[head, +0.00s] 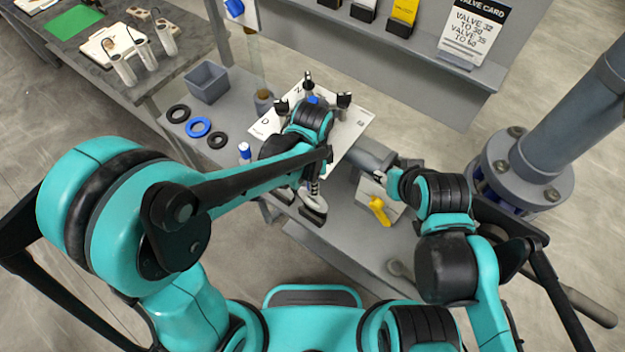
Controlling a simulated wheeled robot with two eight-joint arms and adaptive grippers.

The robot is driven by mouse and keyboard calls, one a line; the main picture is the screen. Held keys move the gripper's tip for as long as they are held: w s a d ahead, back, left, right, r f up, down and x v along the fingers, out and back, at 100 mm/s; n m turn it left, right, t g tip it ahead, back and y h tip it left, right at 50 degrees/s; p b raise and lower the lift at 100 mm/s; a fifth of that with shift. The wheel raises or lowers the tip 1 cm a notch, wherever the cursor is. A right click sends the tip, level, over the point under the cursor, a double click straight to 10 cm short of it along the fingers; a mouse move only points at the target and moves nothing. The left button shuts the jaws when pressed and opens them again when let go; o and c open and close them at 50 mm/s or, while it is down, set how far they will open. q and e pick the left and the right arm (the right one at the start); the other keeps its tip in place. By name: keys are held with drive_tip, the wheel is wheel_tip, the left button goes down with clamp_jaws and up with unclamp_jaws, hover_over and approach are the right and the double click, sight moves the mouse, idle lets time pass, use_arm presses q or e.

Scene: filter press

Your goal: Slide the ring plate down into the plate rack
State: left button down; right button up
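My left arm reaches over a white lettered board (350,140) on the grey bench. I cannot make out a ring plate or the plate rack for certain. My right gripper (382,178) is beside a grey cylinder (372,154), near a yellow handle (380,211). Its fingers are too small to read.
Two black rings (178,114) and a blue ring (198,127) lie on the bench left of the board, near a grey bin (207,82). Black-topped posts (343,100) surround the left wrist. A large flanged pipe (525,165) stands at the right.

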use_arm(q)
drive_tip(key=shift+f+b, duration=2.9)
drive_tip(key=shift+f, duration=0.7)
drive_tip(key=c, duration=1.1)
unclamp_jaws()
wheel_tip(320, 180, up, 12)
drive_tip(key=shift+a, duration=0.1)
